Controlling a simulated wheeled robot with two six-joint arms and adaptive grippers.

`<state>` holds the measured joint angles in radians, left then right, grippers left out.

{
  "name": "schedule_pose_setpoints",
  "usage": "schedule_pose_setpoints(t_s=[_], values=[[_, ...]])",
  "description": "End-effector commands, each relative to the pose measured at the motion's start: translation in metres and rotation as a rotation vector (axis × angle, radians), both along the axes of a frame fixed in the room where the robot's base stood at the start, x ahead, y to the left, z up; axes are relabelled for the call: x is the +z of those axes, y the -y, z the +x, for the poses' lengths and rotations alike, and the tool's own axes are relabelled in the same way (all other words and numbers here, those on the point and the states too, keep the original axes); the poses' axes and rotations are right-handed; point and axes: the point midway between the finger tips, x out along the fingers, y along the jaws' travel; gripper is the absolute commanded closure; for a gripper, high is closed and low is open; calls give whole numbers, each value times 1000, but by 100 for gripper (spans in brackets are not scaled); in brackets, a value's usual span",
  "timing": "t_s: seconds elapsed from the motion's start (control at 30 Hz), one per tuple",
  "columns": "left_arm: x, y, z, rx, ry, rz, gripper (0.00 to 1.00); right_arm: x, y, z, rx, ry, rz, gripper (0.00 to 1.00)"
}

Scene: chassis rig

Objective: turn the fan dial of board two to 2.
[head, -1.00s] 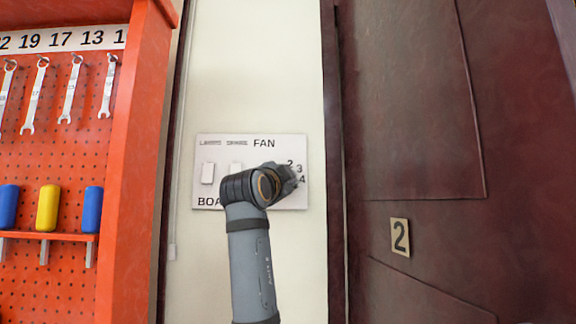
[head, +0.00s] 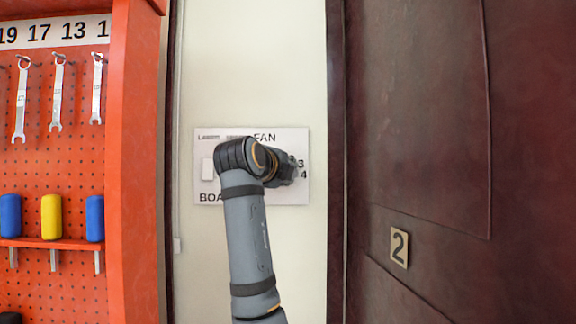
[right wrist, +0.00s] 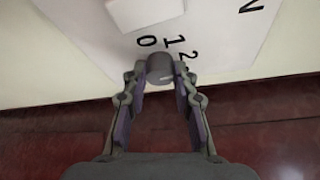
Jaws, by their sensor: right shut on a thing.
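The white board (head: 216,135) is on the cream wall, with "FAN" at its top; my right arm covers part of its lower "BOA…" label. The fan dial (right wrist: 160,68) is a grey round knob in the right wrist view, between the fingers of my right gripper (right wrist: 159,75). The fingers are shut on it from both sides. Printed 0, 1 and 2 show beside the dial; its exact setting is hard to tell. In the head view my right gripper (head: 287,170) hides the dial, with 3 and 4 visible beside it. My left gripper is out of view.
A white rocker switch (head: 208,171) is left of my wrist on the board. An orange pegboard rack (head: 135,160) with wrenches and coloured-handled tools stands at left. A dark red door (head: 430,130) with a "2" plaque (head: 399,247) is at right.

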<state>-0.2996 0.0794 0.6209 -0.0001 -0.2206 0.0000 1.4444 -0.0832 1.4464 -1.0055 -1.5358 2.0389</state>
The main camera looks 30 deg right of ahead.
Motion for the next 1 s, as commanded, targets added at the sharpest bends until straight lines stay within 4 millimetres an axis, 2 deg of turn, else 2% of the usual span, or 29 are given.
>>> schedule_pose_setpoints(t_s=[0.2,0.8,0.83,0.97,1.0], values=[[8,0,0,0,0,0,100,2,0,0,2,42,65,100],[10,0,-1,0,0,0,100,2,0,0,1,60,93,100],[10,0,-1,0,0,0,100,2,0,0,1,60,93,68],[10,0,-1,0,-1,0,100,1,1,0,1,60,93,51],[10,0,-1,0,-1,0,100,1,1,0,0,59,94,49]])
